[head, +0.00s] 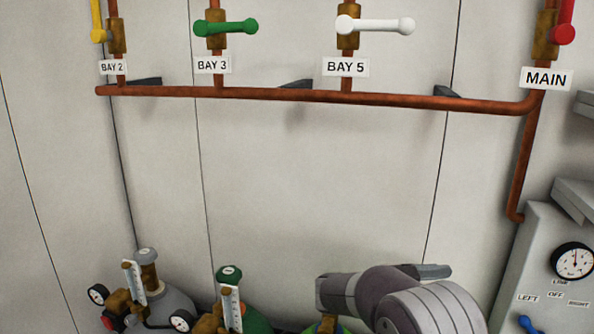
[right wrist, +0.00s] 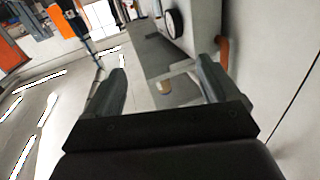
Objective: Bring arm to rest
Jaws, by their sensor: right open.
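My right arm (head: 425,305) reaches in from the bottom of the head view, in front of the wall and below the copper pipe. Its fingertips cannot be clearly made out there. In the right wrist view my right gripper (right wrist: 162,85) is open, its two dark grey fingers wide apart. Nothing is held between them. A grey box and the floor show beyond the fingers. My left arm and gripper are in neither view.
A copper pipe (head: 310,96) crosses the wall under yellow, green (head: 225,28), white (head: 375,26) and red handles. Gas cylinders (head: 165,300) stand at lower left. A grey control box (head: 545,235) with a gauge (head: 573,260) and blue lever (head: 527,325) is at right.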

